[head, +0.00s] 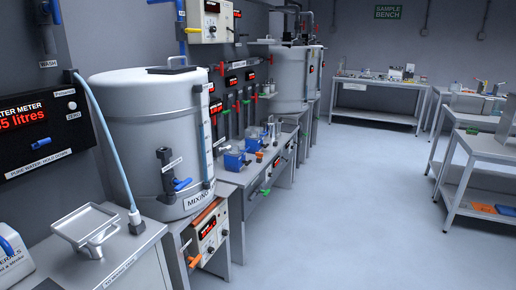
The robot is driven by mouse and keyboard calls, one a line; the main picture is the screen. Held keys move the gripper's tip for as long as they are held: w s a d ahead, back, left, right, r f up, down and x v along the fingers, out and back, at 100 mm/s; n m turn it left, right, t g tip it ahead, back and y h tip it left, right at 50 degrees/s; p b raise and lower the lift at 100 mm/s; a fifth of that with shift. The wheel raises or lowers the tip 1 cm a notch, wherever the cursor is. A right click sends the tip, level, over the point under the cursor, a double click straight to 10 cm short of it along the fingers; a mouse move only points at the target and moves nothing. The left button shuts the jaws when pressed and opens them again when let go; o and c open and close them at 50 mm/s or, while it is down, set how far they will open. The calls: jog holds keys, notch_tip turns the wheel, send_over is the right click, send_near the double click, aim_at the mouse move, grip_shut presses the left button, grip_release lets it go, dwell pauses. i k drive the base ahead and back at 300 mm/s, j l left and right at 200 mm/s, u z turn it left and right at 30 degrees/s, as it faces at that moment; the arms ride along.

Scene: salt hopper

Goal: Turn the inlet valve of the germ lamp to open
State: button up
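I cannot pick out the germ lamp by a readable label. Along the left wall, behind the mixing tank (140,115), stand dark upright units with small red displays (231,81). Red handles (221,69) and green handles (238,105) show among them. Their labels are too small to read, so I cannot tell which handle is the inlet valve or how it is set. A blue handle (181,184) sits low on the mixing tank's front. My gripper is not in view.
A meter panel (45,125) and a bench with a metal tray (88,228) are at the near left. A control box (207,238) stands under the mixing tank. Side tables (478,150) line the right. The grey floor (345,215) between is clear.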

aim_at(221, 69)
jog(key=i+u, duration=0.15)
jog(key=i, duration=0.35)
jog(key=i+l+u, duration=0.15)
jog(key=i, duration=0.35)
jog(key=i+l+u, duration=0.15)
jog(key=i, duration=0.4)
